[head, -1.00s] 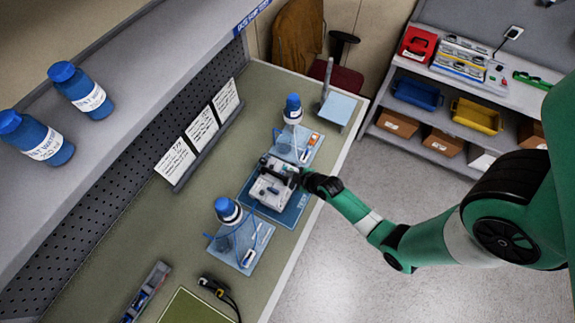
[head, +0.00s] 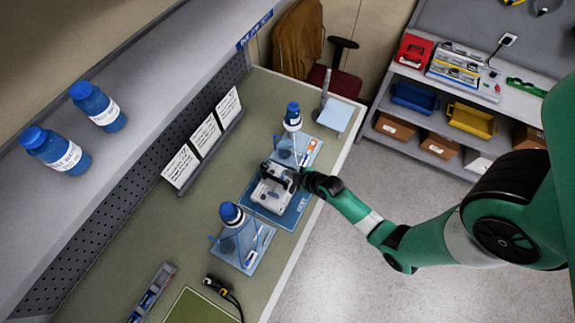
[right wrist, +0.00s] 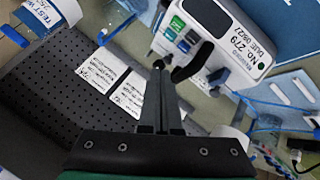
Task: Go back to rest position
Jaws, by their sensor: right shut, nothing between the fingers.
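My right arm comes in from the right in the head view. Its gripper (head: 291,176) is over the infusion pump (head: 272,188), a white box with a dark handle on a blue mat (head: 296,214). In the right wrist view the right gripper (right wrist: 159,66) is shut with its fingers together and empty. The pump (right wrist: 228,38) lies just beyond the fingertips, its numbered label and coloured buttons facing the camera. I cannot tell whether the fingertips touch the pump's handle. My left gripper is not in view.
Blue-capped bottles on stands, one nearer (head: 231,214) and one farther (head: 292,118), flank the pump. Three white cards (head: 205,134) stand along the perforated back panel. Two bottles (head: 97,107) are on the upper shelf. A cable tool (head: 222,290) lies near the front.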

